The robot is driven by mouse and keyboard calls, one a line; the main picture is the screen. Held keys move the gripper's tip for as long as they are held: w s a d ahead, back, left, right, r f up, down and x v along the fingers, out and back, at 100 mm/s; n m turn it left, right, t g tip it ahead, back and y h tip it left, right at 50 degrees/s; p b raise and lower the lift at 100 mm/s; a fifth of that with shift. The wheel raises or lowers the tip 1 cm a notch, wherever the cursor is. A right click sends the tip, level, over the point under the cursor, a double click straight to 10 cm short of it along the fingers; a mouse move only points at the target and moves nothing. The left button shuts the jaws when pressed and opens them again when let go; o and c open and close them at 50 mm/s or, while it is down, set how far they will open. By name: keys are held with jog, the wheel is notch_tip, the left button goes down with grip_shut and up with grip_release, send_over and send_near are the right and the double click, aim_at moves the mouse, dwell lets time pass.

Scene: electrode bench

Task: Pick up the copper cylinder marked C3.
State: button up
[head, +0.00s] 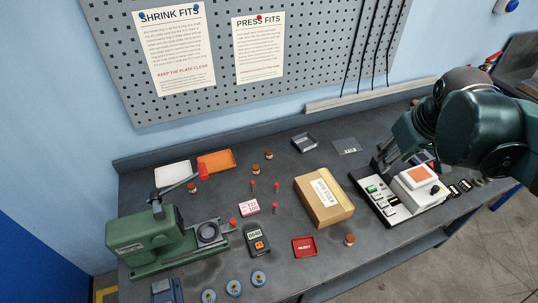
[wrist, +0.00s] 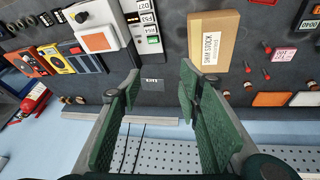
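Several small copper-coloured cylinders stand on the bench in the head view: one at the front right of the carton (head: 349,240), two near the orange tray (head: 269,155) (head: 255,169), and one by the red lever knob (head: 192,188). Their markings are too small to read, so I cannot tell which is C3. In the head view my gripper (head: 391,158) is above the bench's right part, by the white device, apart from these cylinders.
A carton (head: 318,218) and the white device (head: 385,205) with an orange-topped block stand nearby. A green press (head: 150,240) is at left. A red tray (head: 304,247), a black meter (head: 256,240) and small red-topped pins (head: 275,208) are between. A perforated board (head: 225,95) hangs behind.

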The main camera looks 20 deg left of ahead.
jog(key=w+a+f+n+g, duration=0.1)
jog(key=w+a+f+n, duration=0.15)
jog(key=w+a, duration=0.6)
jog(key=n+g+h+p, duration=0.1)
jog(key=n+g+p, duration=0.3)
jog(key=n, duration=0.7)
send_over(270, 151)
jog(key=shift+m, duration=0.25)
jog(key=f, duration=1.8)
jog(key=shift+d+f, duration=0.25)
jog(key=shift+f, duration=0.15)
jog(key=shift+a+f, duration=0.3)
jog(key=shift+f, duration=1.3)
